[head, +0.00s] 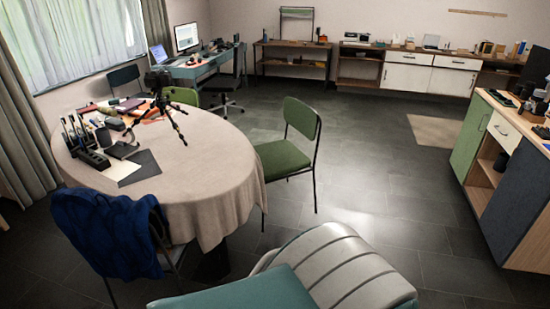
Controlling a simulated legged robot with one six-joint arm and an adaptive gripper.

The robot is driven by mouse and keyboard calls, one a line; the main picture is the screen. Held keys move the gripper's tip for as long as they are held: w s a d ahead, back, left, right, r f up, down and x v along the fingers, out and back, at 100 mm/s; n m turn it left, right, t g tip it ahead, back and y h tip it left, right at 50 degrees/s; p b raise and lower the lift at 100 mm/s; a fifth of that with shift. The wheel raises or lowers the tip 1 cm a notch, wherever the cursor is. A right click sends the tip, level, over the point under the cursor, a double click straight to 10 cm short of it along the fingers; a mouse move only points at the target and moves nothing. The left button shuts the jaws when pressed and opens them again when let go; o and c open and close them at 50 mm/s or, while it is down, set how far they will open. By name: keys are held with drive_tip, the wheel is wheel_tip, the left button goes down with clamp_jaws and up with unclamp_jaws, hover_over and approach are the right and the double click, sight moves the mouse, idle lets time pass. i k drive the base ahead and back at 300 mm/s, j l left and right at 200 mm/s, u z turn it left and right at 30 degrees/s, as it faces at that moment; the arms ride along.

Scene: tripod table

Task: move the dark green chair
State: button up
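A green chair with thin black metal legs stands on the right side of the round table, apart from other furniture on its open side. Its green backrest (302,117) is upright and its green seat (282,158) faces the table. A second green chair (184,96) shows only in part behind the table. A darker chair back (124,78) stands near the window; I cannot tell if it is dark green or black. My gripper is not in view.
The round table (215,195) with a beige cloth carries a tripod (160,108) and several small items. A blue jacket (105,232) hangs on a front chair. A teal and pale ribbed seat (335,268) fills the bottom. Grey floor (385,180) is open to the right, before cabinets (480,140).

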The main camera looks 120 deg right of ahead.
sight(280, 159)
drive_tip(key=z, duration=4.2)
drive_tip(key=i+l+z, duration=0.35)
drive_tip(key=i, duration=0.3)
drive_tip(key=i+z, duration=0.35)
drive_tip(key=i, duration=0.3)
drive_tip(key=i+z, duration=0.2)
drive_tip(key=i, duration=1.3)
drive_tip(key=i+z, duration=0.3)
drive_tip(key=i, duration=1.15)
drive_tip(key=i+u, duration=0.4)
drive_tip(key=i+l+u, duration=0.15)
drive_tip(key=u, duration=0.2)
drive_tip(key=i+l+u, duration=0.25)
drive_tip(key=i+u, duration=0.15)
